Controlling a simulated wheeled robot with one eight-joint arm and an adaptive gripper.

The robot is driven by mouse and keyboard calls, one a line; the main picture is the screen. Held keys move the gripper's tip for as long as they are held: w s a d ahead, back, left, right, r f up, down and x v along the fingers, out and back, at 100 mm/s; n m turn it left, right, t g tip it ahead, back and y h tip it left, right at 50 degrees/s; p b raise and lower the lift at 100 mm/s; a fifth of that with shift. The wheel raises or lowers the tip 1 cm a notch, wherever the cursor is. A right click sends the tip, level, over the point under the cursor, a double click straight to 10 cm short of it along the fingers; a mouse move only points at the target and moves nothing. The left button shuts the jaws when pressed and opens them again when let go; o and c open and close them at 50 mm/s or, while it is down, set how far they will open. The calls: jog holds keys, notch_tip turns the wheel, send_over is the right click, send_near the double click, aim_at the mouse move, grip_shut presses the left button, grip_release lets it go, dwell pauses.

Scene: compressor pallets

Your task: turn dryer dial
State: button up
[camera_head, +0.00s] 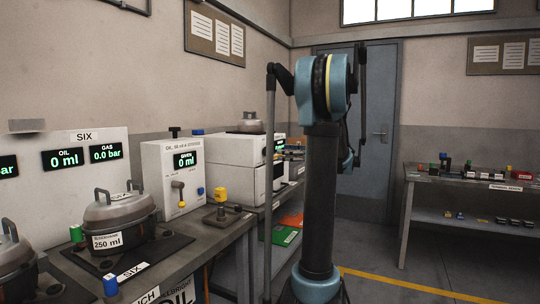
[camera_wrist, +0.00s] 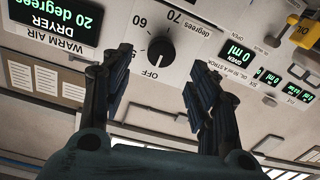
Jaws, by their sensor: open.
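The dryer dial (camera_wrist: 160,51) is a round black knob on a pale panel, upside down in the wrist view. Marks OFF, 60 and 70 stand around it, and its white pointer seems to be towards OFF. The dryer display (camera_wrist: 55,18), labelled WARM AIR, reads 20 degrees. My gripper (camera_wrist: 158,62) is open, with one dark finger on each side of the dial in the picture. Whether the fingers touch the panel I cannot tell. In the head view I cannot make out the gripper or the dial.
In the wrist view an oil display (camera_wrist: 233,53) reads 0 ml, with a yellow part (camera_wrist: 305,32) at the right. In the head view a lidded pot (camera_head: 118,217) and a white oil dispenser (camera_head: 172,180) stand on the left bench. A shelf (camera_head: 468,180) is at the right.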

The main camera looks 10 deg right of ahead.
aim_at(270, 151)
jog(key=x, duration=0.7)
jog(key=shift+w+a, duration=0.1)
jog(key=shift+a, duration=0.2)
jog(key=c, duration=1.1)
jog(key=shift+a, duration=0.1)
